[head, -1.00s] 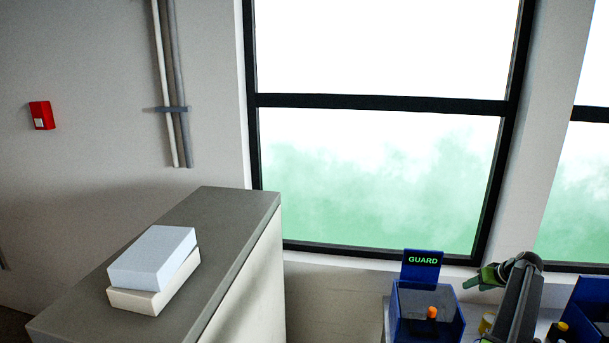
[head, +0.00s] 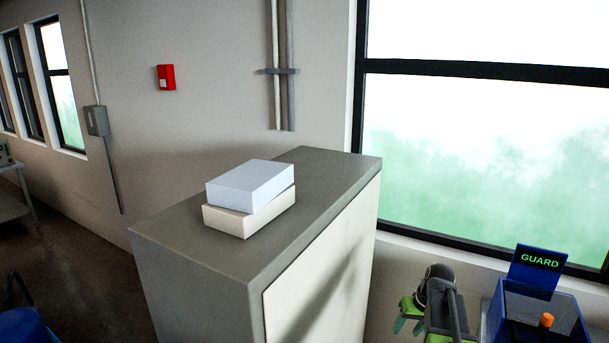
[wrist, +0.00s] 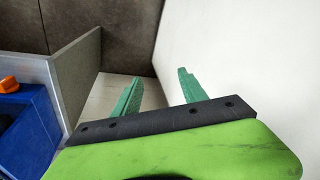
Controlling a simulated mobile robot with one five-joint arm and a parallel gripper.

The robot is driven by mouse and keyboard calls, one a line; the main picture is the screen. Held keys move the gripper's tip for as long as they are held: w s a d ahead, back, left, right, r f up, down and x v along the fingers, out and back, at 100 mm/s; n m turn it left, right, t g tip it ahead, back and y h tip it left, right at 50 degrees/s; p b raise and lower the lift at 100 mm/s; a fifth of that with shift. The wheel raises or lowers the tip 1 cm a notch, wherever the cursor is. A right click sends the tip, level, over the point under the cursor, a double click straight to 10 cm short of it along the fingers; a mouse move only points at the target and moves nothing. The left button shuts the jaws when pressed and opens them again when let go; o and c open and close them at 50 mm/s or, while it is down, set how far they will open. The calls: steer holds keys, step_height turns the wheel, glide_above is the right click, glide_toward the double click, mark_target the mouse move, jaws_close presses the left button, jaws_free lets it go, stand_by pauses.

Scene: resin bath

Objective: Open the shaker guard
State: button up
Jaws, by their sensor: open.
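A blue box (head: 568,308) with an upright blue panel (head: 538,278) lettered "GUARD" in green stands at the lower right of the head view. An orange knob (head: 546,320) shows inside or on it; which one I cannot tell. The box's lower part is cut off by the picture edge. In the wrist view a blue part (wrist: 25,125) and an orange piece (wrist: 9,84) show at the left edge. My gripper (wrist: 160,84) is open and empty, its green fingers apart. In the head view it (head: 408,318) is left of the box, clear of it.
A grey-topped cabinet (head: 330,170) with two stacked boxes (head: 250,185) stands left of my gripper. In the wrist view a grey upright panel (wrist: 75,75) lies between my fingers and the blue part. A pale surface (wrist: 240,60) rises on the right.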

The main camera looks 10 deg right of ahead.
steer(key=s+a+f+b, duration=0.2)
steer(key=a+f, duration=0.1)
steer(key=a, duration=0.5)
steer(key=s+a+f+n+g+h+b, duration=0.1)
steer(key=s+a+f+b, duration=0.1)
steer(key=a, duration=0.6)
steer(key=s+a+f+n+g+b, duration=0.1)
steer(key=s+a+f+b, duration=0.2)
steer(key=a, duration=0.5)
steer(key=shift+s+f+h, duration=0.3)
steer(key=shift+s+f, duration=0.4)
steer(key=shift+f, duration=0.25)
